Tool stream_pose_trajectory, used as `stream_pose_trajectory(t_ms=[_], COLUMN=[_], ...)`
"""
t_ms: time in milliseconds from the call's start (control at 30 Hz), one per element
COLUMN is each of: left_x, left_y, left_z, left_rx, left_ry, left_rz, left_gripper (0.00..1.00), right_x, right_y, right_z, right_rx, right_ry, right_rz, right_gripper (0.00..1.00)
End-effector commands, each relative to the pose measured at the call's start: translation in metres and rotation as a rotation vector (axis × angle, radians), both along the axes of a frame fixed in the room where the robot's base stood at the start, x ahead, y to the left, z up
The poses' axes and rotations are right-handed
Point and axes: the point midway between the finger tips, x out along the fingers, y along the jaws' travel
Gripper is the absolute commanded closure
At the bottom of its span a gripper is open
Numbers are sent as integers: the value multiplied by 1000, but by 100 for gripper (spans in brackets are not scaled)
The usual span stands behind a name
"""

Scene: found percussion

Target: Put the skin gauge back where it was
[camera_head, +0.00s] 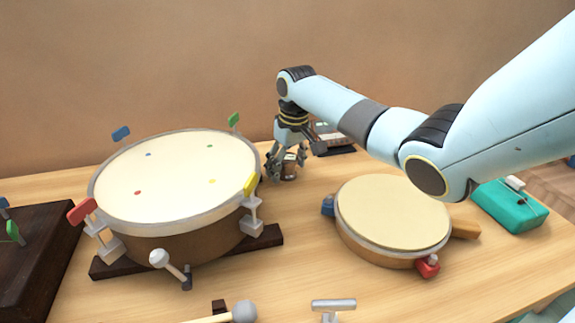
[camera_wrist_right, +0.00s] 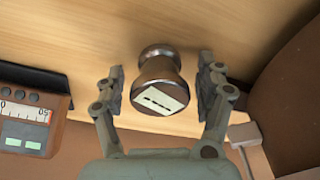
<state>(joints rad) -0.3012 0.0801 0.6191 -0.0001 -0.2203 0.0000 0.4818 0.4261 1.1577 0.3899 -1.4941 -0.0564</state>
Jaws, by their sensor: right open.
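A small brown waisted piece (camera_wrist_right: 158,72) with a white, black-marked label on its face stands on the wooden table; it may be the skin gauge. In the head view this piece (camera_head: 289,168) is right of the large drum and partly hidden by fingers. My right gripper (camera_head: 284,176) is open around it, pointing down. In the wrist view the piece is between the two fingers, with a visible gap at each side. My left gripper is not in view.
The large drum (camera_head: 170,235) is close at left; a smaller drum (camera_head: 392,212) is at front right. A teal box (camera_head: 510,206) is far right. A mallet (camera_head: 243,311) lies in front.

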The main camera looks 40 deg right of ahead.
Motion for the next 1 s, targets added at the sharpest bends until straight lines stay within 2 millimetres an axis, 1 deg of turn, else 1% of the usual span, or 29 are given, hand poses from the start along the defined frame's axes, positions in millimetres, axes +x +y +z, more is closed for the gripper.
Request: stream_pose_trajectory(t_ms=[67, 167, 267, 500, 600, 700, 833, 1000], left_x=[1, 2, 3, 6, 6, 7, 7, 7], left_y=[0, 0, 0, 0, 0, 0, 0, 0], left_z=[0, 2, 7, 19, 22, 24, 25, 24], left_rx=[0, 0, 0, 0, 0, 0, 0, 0], left_ry=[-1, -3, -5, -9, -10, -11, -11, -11], left_rz=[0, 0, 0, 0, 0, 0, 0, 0], left_gripper=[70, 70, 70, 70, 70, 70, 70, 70], right_x=[0, 0, -2, -10, -13, -16, -17, -18], right_y=[0, 0, -1, 0, 0, 1, 2, 2], right_z=[1, 8, 24, 78, 97, 111, 119, 121], right_rx=[0, -1, -2, -4, -2, -1, 0, 0], right_ry=[0, -1, -3, -4, -3, -2, -1, 0], right_rz=[0, 0, 1, 1, 1, 0, 0, 0], right_gripper=[28, 28, 28, 28, 28, 28, 28, 28])
